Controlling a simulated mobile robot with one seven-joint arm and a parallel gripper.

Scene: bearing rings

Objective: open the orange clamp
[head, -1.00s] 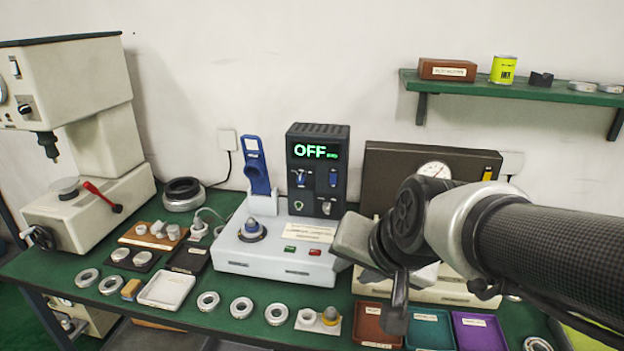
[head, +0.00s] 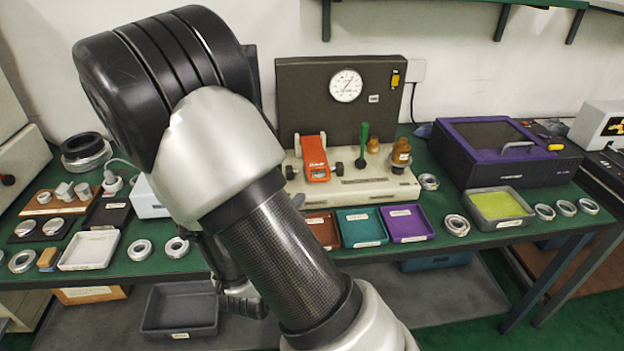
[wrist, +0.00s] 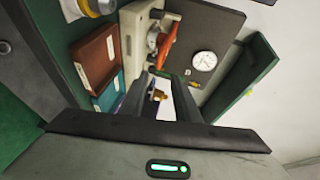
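The orange clamp (head: 315,158) sits on the front of a cream gauge base (head: 355,188), left of a green-handled lever (head: 364,145). Its orange arm carries a pale label, and dark knobs flank it. In the wrist view the clamp (wrist: 168,42) shows as an orange bar beyond the fingers. My gripper (wrist: 165,80) has its two dark fingers apart, with a gap between them and nothing held. The clamp is apart from the fingers. In the head view my arm covers the left middle, and I cannot make out the fingertips there.
A dark panel with a round dial (head: 346,86) stands behind the clamp. Brown (head: 322,246), teal (head: 362,242) and purple (head: 405,237) trays lie in front. A purple-topped case (head: 500,150) stands to the right. Metal rings lie along the bench's front edge.

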